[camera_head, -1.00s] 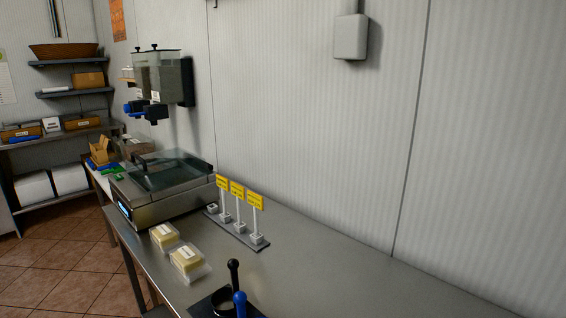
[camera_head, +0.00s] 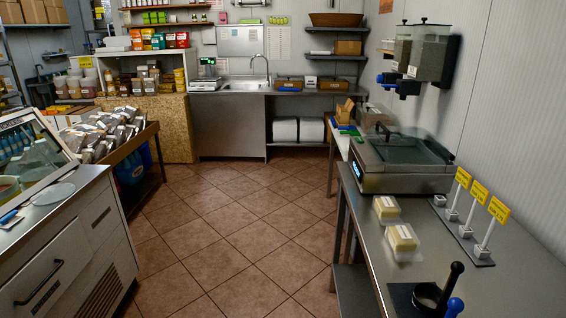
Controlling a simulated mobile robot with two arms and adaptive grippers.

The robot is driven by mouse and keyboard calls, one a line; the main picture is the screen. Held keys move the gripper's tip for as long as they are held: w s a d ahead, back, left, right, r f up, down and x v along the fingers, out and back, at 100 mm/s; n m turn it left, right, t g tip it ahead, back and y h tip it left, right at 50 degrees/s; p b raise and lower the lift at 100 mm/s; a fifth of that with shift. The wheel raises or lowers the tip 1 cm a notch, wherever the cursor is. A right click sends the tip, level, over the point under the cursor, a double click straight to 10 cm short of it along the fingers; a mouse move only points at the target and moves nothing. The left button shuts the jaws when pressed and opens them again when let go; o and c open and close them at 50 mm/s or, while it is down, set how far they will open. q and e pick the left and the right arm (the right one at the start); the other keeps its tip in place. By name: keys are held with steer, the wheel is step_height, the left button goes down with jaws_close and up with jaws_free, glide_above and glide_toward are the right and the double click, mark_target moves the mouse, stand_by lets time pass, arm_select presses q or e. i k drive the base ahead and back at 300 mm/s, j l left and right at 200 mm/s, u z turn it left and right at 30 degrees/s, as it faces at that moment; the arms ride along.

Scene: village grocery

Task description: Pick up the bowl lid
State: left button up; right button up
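A flat, round, pale translucent disc (camera_head: 54,193) lies on the counter at the left edge of the view. It looks like the bowl lid. Neither of my grippers shows in this view.
A glass display case (camera_head: 32,150) stands behind the disc, above a drawer cabinet (camera_head: 62,262). Open tiled floor (camera_head: 235,225) runs down the middle. A steel table (camera_head: 430,262) on the right holds wrapped blocks (camera_head: 402,238), yellow signs (camera_head: 480,192) and a machine (camera_head: 400,160).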

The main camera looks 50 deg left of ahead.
mark_target(55, 193)
steer(key=j+u, duration=0.1)
steer(key=u, duration=0.3)
steer(key=j+u, duration=0.1)
steer(key=u, duration=0.25)
steer(key=j+u, duration=0.1)
steer(key=u, duration=0.8)
steer(key=l+u, duration=0.1)
steer(key=u, duration=0.35)
steer(key=k+u, duration=0.1)
steer(key=u, duration=1.4)
steer(key=k, duration=0.05)
